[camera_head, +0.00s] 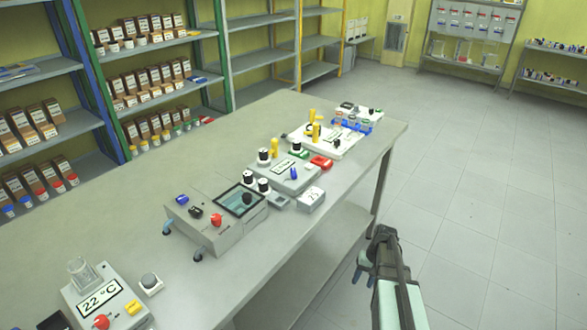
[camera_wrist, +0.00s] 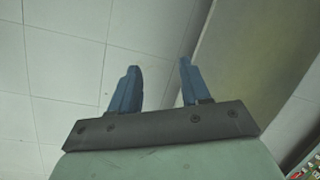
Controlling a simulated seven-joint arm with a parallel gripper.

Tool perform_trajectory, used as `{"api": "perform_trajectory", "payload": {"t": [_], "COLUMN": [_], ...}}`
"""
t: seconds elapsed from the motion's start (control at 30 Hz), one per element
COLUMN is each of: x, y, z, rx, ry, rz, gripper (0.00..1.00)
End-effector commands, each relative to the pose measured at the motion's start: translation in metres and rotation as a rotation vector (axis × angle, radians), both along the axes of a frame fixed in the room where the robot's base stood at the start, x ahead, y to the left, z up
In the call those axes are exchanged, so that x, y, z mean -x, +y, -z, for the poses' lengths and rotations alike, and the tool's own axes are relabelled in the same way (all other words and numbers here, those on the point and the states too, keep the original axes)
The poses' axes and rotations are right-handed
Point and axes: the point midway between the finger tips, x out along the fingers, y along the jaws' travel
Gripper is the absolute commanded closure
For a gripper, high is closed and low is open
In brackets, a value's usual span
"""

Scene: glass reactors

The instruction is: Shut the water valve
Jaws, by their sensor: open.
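No label that I can read marks the water valve. On the bench, a grey box with a dark window (camera_head: 240,199) carries a blue knob (camera_head: 182,199), a black knob (camera_head: 195,213) and a red knob (camera_head: 216,220). A grey display unit (camera_head: 270,176) behind it has a small upright blue handle (camera_head: 293,173). I cannot tell which of these is the valve. My gripper (camera_head: 361,267) is to the right of the bench, apart from all devices. In the wrist view my gripper (camera_wrist: 160,65) is open and empty, over floor and a bench surface.
The bench (camera_head: 330,208) holds a 22 °C unit (camera_head: 100,297) with a glass beaker at near left, a red item (camera_head: 322,162) and a white device with yellow parts (camera_head: 331,138) farther back. Stocked shelves (camera_head: 160,85) line the left. The floor at right (camera_head: 480,190) is clear.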

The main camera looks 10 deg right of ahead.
Motion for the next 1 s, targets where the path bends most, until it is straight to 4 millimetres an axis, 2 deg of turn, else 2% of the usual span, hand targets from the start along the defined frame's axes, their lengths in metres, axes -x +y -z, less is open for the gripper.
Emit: {"api": "perform_trajectory", "payload": {"t": [0.03, 0.1, 0.3, 0.43, 0.57, 0.67, 0.8, 1.0], "x": [-0.015, -0.031, -0.068, -0.091, -0.116, -0.140, -0.174, -0.208], "y": [-0.016, -0.035, -0.086, -0.110, -0.116, -0.103, -0.056, 0.019], "z": [-0.014, -0.034, -0.096, -0.139, -0.185, -0.221, -0.270, -0.328], "rx": [-0.002, -0.004, -0.006, -0.001, 0.011, 0.028, 0.060, 0.110], "ry": [-0.024, -0.054, -0.132, -0.175, -0.202, -0.208, -0.199, -0.179], "rz": [0.015, 0.031, 0.069, 0.075, 0.060, 0.028, -0.039, -0.125], "gripper": [0.53, 0.53, 0.53, 0.53, 0.53, 0.53, 0.53, 0.53]}}
